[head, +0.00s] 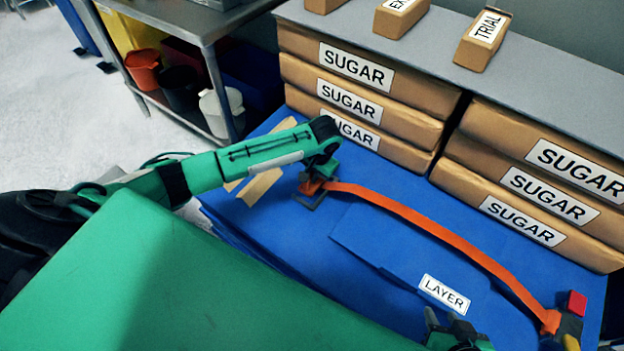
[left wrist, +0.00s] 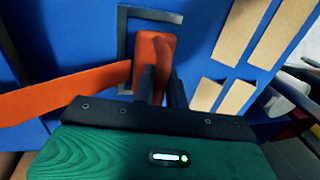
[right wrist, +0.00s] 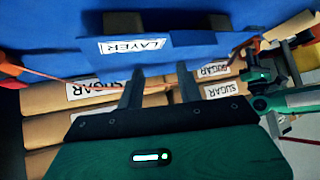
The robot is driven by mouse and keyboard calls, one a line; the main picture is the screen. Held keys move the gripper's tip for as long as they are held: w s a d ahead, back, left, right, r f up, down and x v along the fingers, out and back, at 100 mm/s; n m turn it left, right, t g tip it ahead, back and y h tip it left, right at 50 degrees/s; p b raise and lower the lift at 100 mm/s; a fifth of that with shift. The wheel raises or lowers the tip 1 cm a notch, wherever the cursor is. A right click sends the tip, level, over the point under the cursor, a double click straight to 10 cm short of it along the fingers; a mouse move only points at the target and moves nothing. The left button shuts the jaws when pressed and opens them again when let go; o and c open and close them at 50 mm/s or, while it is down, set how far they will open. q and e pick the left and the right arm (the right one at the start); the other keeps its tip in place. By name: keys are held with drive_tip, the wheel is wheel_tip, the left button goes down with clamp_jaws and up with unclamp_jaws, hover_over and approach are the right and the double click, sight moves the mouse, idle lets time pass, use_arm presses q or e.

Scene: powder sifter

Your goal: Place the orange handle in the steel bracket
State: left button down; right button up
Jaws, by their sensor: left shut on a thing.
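The orange handle (head: 312,187) is at the left end of a long orange strap (head: 430,226). My left gripper (head: 322,178) is shut on the handle, which also shows in the left wrist view (left wrist: 154,52) in front of the fingers. The dark steel bracket (head: 313,203) is at the blue panel, right by the handle. In the left wrist view the bracket (left wrist: 123,35) frames the handle on its left and top; I cannot tell whether the handle touches it. My right gripper (right wrist: 158,92) is open and empty, above the blue panel.
A blue flap labelled LAYER (head: 444,293) lies on the blue surface (head: 480,240). Stacked SUGAR packages (head: 365,95) line the back. A red block (head: 577,302) sits near the strap's right end. Tan strips (head: 259,187) lie left of the bracket.

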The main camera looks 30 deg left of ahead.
use_arm(q)
wheel_tip(320, 180, down, 2)
drive_tip(key=shift+f, duration=0.15)
use_arm(e)
drive_tip(key=shift+w+a+t+y, duration=0.3)
drive_tip(key=shift+a+t, duration=0.1)
drive_tip(key=shift+a, duration=0.25)
use_arm(q)
drive_tip(key=c, duration=1.8)
unclamp_jaws()
drive_tip(key=shift+f, duration=0.1)
drive_tip(key=shift+c, duration=0.2)
drive_tip(key=o, duration=0.4)
use_arm(e)
drive_tip(key=shift+s+d, duration=0.1)
drive_tip(key=shift+d, duration=0.05)
use_arm(q)
drive_tip(key=shift+o, duration=0.2)
